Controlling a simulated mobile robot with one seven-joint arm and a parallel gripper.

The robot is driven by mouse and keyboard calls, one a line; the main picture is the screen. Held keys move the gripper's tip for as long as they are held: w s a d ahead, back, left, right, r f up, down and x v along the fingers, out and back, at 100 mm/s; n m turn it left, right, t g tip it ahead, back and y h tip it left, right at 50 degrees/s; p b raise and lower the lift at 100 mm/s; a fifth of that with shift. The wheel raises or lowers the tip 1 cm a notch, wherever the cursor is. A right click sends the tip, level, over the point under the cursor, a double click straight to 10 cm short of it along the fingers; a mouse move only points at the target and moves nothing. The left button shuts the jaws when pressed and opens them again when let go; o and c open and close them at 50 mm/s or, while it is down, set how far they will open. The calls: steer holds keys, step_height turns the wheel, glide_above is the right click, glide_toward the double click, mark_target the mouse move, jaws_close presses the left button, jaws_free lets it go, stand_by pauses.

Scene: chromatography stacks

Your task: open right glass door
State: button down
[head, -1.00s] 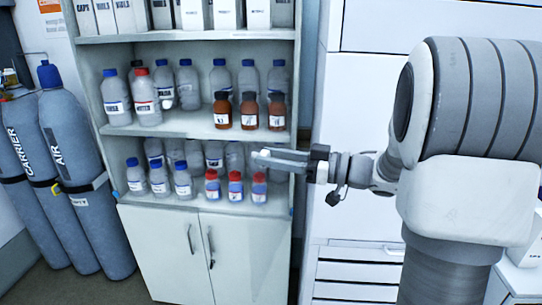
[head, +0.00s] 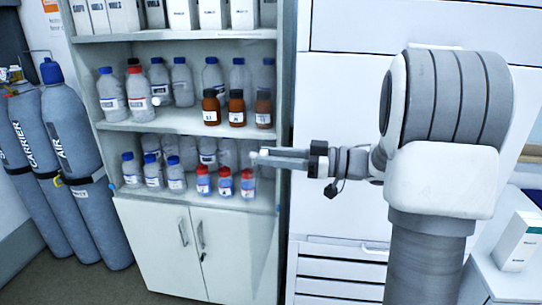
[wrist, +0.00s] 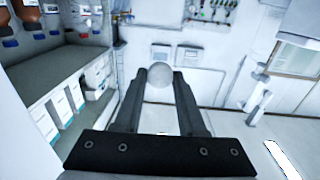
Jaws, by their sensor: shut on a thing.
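My gripper (head: 256,157) reaches in from the right in front of the lower shelf of the cabinet (head: 286,120). In the wrist view my gripper (wrist: 160,82) has its two fingers on either side of a pale round knob (wrist: 160,78), shut on it. The right glass door's clear pane is hard to make out, so I cannot tell how far it stands open. A small white knob (head: 156,101) shows farther left, in front of the upper bottles.
Bottles with blue, red and dark caps stand on the shelves, and brown bottles (head: 237,109) on the upper one. White lower doors (head: 240,250) are below. Grey gas cylinders (head: 85,160) stand at left. A white box (head: 517,241) is at lower right.

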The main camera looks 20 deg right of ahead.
steer(key=shift+d, duration=0.1)
stand_by(0.5)
steer(key=c, duration=0.5)
jaws_free()
steer(key=b+v, duration=0.2)
steer(key=v, duration=1.5)
steer(key=shift+s+d, duration=0.15)
steer(key=shift+d, duration=0.05)
